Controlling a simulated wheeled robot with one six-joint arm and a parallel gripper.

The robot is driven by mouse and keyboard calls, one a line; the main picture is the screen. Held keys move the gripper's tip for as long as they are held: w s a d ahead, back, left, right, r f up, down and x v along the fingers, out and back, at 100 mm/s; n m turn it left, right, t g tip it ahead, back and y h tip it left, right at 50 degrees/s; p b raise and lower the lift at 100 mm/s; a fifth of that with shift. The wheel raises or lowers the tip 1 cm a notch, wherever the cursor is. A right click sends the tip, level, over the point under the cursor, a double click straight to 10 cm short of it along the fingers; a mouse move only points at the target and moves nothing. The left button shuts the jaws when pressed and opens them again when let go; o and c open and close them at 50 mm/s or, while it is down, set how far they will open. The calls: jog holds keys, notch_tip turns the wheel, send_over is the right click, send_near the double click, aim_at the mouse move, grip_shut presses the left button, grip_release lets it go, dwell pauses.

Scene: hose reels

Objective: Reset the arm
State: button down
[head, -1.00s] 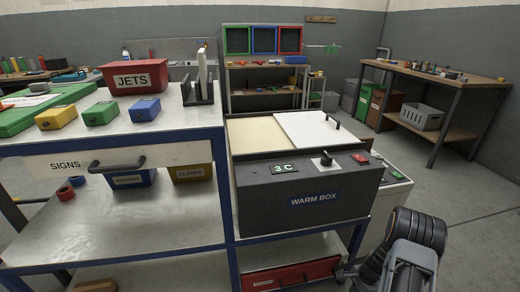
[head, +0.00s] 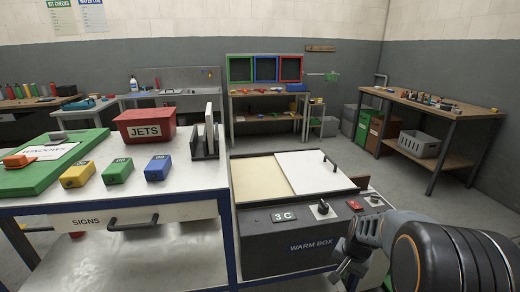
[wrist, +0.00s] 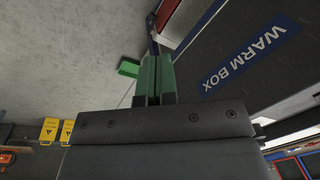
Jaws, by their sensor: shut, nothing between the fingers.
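My gripper (head: 345,268) shows at the lower right of the head view, in front of the right end of the dark warm box (head: 285,255). In the wrist view, its two green-padded fingers (wrist: 157,78) are pressed together with nothing between them. The warm box's label (wrist: 250,58) shows at the right of that view, beside the fingers and apart from them. My arm's thick dark joint covers the lower right corner of the head view.
Left of the warm box, a metal bench (head: 190,185) holds a red JETS bin (head: 145,124), a green board (head: 45,172) and yellow, green and blue blocks. A wooden table (head: 440,103) stands at the back right. Open floor (head: 450,210) lies between.

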jog(key=s+a+r+n+p, duration=0.2)
jog(key=s+r+p, duration=0.1)
jog(key=r, duration=0.5)
jog(key=s+a+r+n+t+p, duration=0.1)
jog(key=s+a+r+n+p, duration=0.2)
jog(key=r, duration=0.5)
jog(key=s+a+r+n+t+h+p, duration=0.1)
jog(key=s+a+r+n+p, duration=0.1)
jog(key=s+r, duration=0.4)
notch_tip(320, 180, up, 3)
jog(key=a+p, duration=0.1)
jog(key=p, duration=0.1)
jog(key=shift+s+a+f+p, duration=0.2)
jog(key=shift+s+a+p, duration=0.05)
jog(key=shift+s+p, duration=0.15)
